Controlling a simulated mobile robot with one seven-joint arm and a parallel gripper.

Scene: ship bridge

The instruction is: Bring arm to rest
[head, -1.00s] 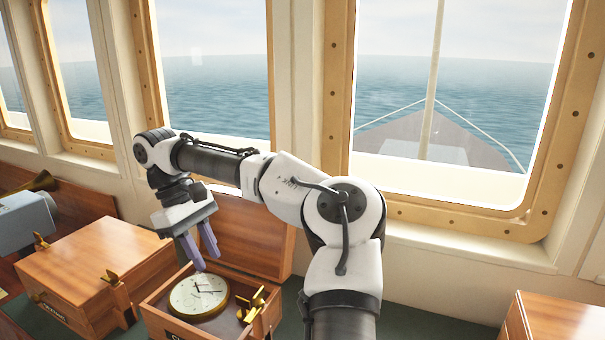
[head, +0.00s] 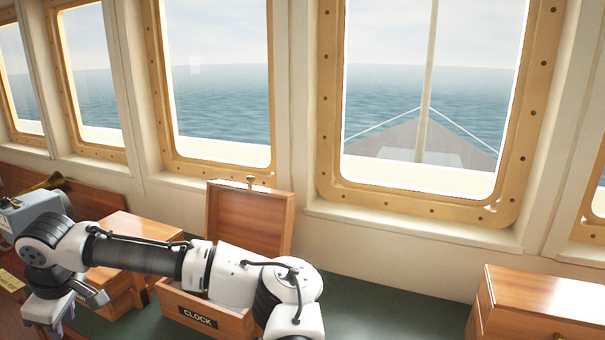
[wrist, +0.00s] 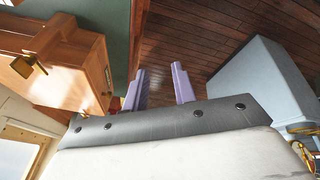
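My gripper (wrist: 159,88) shows in the wrist view with its two purple fingers apart and nothing between them. Beyond the fingers is dark plank flooring. In the head view my arm stretches left across the front of the boxes, and the gripper hangs at the lower left, its fingertips partly cut off by the picture's edge. The wooden box labelled CLOCK (head: 199,318) stands with its lid (head: 250,222) raised.
A closed wooden box (head: 135,229) stands left of the clock box, partly behind my arm. A grey-blue device (head: 30,212) with a brass horn is at far left. Another wooden box (head: 540,300) stands at right. Green counter (head: 385,315) between them is clear. Windows line the back.

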